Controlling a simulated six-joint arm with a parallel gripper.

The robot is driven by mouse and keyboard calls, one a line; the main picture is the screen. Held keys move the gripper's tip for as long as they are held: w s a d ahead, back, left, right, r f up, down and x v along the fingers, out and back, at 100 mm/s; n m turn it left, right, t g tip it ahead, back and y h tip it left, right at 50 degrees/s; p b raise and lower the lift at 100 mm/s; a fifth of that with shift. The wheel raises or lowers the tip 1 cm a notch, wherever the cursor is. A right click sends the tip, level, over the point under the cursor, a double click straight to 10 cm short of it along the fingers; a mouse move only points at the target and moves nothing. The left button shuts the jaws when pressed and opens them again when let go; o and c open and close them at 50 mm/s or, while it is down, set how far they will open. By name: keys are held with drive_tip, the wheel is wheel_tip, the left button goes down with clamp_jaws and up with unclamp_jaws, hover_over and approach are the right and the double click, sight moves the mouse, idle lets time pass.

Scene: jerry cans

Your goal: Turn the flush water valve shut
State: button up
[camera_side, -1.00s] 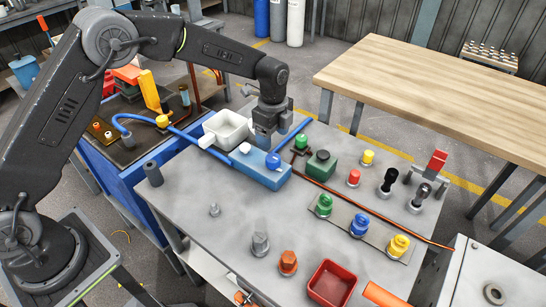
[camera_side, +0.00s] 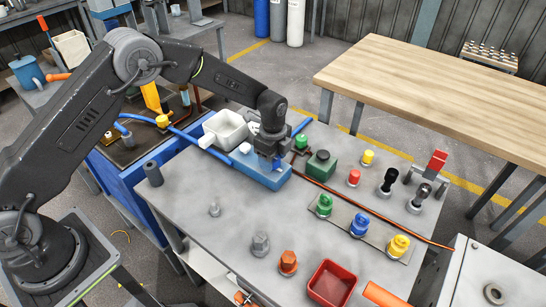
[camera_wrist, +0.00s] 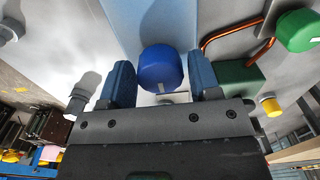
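The flush water valve appears to be the round blue knob (camera_wrist: 161,68) on a long blue block (camera_side: 258,172). In the wrist view the knob sits between my gripper's two blue fingers (camera_wrist: 162,84), with a narrow gap showing on the right; contact on the left is unclear. My gripper (camera_side: 269,158) is open and low over the right part of the block, pointing down. In the side view it hides the blue knob. A smaller white knob (camera_side: 245,148) stands on the block to the left.
A white bin (camera_side: 226,130) stands just behind the block. A green box (camera_side: 321,163) and a green knob (camera_side: 302,142) are close on the right, with a copper pipe (camera_side: 340,192) running past.

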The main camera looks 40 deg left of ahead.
drive_tip(key=c, duration=0.7)
drive_tip(key=shift+o, duration=0.2)
drive_tip(key=n, duration=0.4)
drive_tip(key=shift+n, duration=0.3)
drive_tip(key=n, duration=0.4)
drive_tip(key=shift+n, duration=0.3)
drive_tip(key=n, duration=0.4)
drive_tip(key=shift+n, duration=2.4)
